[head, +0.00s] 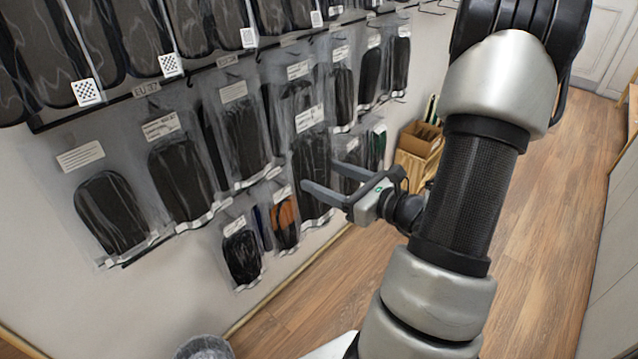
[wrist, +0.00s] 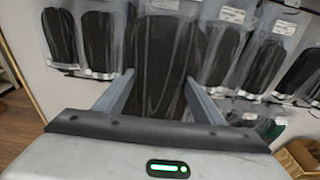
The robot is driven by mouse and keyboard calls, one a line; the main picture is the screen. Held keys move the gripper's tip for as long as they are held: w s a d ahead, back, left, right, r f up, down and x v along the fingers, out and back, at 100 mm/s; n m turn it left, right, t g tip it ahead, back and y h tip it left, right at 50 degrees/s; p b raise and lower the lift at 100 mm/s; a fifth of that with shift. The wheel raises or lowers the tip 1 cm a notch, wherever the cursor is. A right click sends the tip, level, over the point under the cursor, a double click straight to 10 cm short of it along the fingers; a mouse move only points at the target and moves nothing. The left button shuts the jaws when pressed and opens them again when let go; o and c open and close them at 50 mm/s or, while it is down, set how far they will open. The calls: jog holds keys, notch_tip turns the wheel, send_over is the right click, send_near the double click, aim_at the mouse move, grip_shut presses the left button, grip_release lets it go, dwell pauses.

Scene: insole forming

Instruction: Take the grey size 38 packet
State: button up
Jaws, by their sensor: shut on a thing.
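My gripper (head: 319,175) is shut on a clear packet (head: 312,150) with a dark grey insole and a white label at its top. The label is too small to read, so I cannot tell its size. In the wrist view the packet (wrist: 165,62) stands upright between the two fingers of my gripper (wrist: 160,85), with its lower end hidden behind the gripper body. It is close to the wall display, and I cannot tell whether it is still on its hook.
Several similar packets hang close around it, such as a large one (head: 243,135) to the left and a small orange-brown one (head: 285,222) below. A rail tag (head: 147,88) appears to read EU 37. A cardboard box (head: 420,140) stands behind my gripper. Wooden floor (head: 545,200) is clear at right.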

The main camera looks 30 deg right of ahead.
jog(key=shift+w+a, duration=0.2)
jog(key=shift+w, duration=0.25)
jog(key=shift+r+x, duration=0.25)
jog(key=shift+x, duration=1.4)
jog(key=shift+r+x, duration=0.2)
jog(key=shift+x, duration=1.4)
jog(key=shift+w, duration=0.1)
